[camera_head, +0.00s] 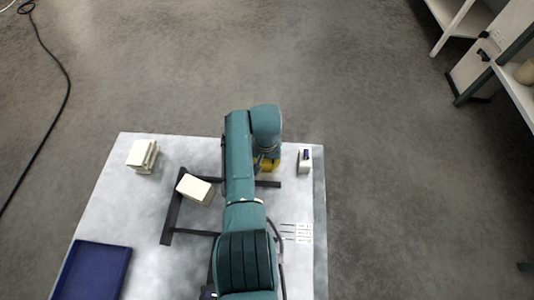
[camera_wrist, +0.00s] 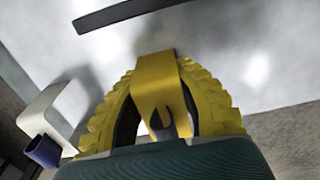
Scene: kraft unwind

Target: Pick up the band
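The band (camera_wrist: 156,76) is a golden-yellow strip, bent over like a loop, in the middle of the wrist view. My gripper (camera_wrist: 160,68) has yellow ribbed fingers, which lean in against both sides of the band and look shut on it. A dark opening shows under the bend of the band. In the head view my gripper (camera_head: 266,164) is a small yellow patch below my arm, near the far right part of the table. My arm hides most of it there, and I cannot make out the band separately.
A white block with a dark blue piece (camera_head: 305,160) stands just right of my gripper. More cream blocks (camera_head: 142,156) stand far left. A blue tray (camera_head: 93,270) is near left.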

